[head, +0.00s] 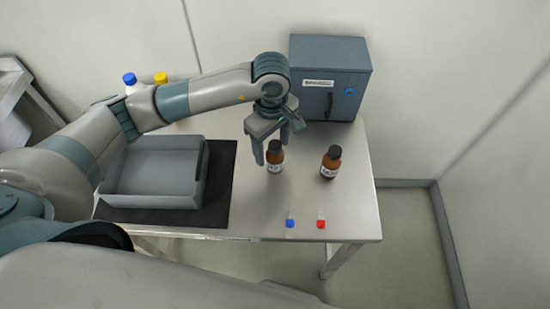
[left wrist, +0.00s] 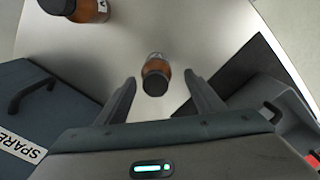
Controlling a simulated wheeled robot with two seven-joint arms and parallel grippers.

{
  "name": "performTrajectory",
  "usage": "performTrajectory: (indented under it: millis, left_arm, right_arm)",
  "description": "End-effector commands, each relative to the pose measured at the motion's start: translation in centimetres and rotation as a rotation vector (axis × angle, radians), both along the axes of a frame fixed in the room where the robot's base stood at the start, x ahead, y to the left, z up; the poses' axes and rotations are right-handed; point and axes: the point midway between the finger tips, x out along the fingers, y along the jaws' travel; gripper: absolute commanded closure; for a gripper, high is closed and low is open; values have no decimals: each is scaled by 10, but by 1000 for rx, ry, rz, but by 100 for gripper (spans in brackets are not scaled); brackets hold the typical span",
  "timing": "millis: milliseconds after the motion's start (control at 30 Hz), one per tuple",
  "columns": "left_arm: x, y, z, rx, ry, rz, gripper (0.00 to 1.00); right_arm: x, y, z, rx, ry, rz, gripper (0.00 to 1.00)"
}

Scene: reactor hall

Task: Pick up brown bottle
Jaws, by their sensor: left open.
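Two brown bottles with black caps and white labels stand upright on the metal table (head: 345,215). The left brown bottle (head: 275,161) is just below my left gripper (head: 268,145), partly hidden by it in the head view. In the left wrist view this bottle (left wrist: 156,76) shows between and beyond the two open fingers (left wrist: 160,98), with no contact that I can make out. The other brown bottle (head: 330,163) stands to the right in the head view, and shows at the top left of the left wrist view (left wrist: 85,8). My right gripper is not in view.
A grey-blue cabinet (head: 325,60) stands at the back of the table. A grey tray (head: 150,195) lies on a black mat (head: 222,185) at left. Blue-capped (head: 290,222) and red-capped (head: 321,223) small vials are near the front edge. Blue-capped (head: 130,80) and yellow-capped (head: 161,78) bottles stand behind my arm.

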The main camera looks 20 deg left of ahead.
Motion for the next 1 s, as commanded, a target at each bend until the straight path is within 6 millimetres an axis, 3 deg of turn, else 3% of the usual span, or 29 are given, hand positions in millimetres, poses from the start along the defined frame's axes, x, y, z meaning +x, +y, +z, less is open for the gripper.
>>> performTrajectory:
  millis: [167,500,1000]
  left_arm:
    - [0,-3,-9,0,5,1,38]
    - [2,-7,-47,1,3,1,38]
    - [2,-7,-51,0,1,0,38]
  right_arm:
    - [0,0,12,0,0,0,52]
    - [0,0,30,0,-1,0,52]
    - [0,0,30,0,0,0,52]
